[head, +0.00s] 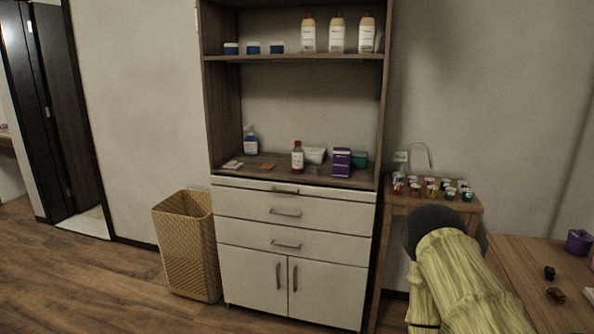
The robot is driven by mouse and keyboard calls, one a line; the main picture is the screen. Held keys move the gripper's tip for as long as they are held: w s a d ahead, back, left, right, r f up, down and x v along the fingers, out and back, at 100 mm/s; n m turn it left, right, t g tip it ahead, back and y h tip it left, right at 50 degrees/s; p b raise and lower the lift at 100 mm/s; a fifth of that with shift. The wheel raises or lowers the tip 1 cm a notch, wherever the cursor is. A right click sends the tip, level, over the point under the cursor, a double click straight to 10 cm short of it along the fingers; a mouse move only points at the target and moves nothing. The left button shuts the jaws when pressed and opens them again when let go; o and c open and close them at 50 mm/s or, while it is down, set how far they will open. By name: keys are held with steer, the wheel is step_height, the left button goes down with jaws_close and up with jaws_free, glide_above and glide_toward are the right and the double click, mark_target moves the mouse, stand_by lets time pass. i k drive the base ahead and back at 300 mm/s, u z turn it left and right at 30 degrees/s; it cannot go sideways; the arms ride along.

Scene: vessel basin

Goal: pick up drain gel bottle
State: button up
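No label is readable at this size, so I cannot be sure which bottle is the drain gel. The likeliest is a bottle (297,157) with a whitish body and a reddish-brown lower part, upright near the front edge of the cabinet's middle shelf. A blue spray bottle (250,141) stands at the back left of the same shelf. My gripper cannot be made out in the head view. A yellow-green, ridged shape with a dark rounded end at the lower right looks like part of my arm, well right of the shelf.
A purple box (341,162), a white container (315,155) and a green container (359,159) stand right of the bottle. A wicker basket (188,246) stands left of the cabinet. A side table (398,205) holds small colourful jars.

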mark_target(298, 152)
steer(key=z, duration=0.9)
steer(key=k, duration=0.1)
steer(key=u, duration=2)
steer(key=i, duration=1.45)
steer(key=z, duration=0.35)
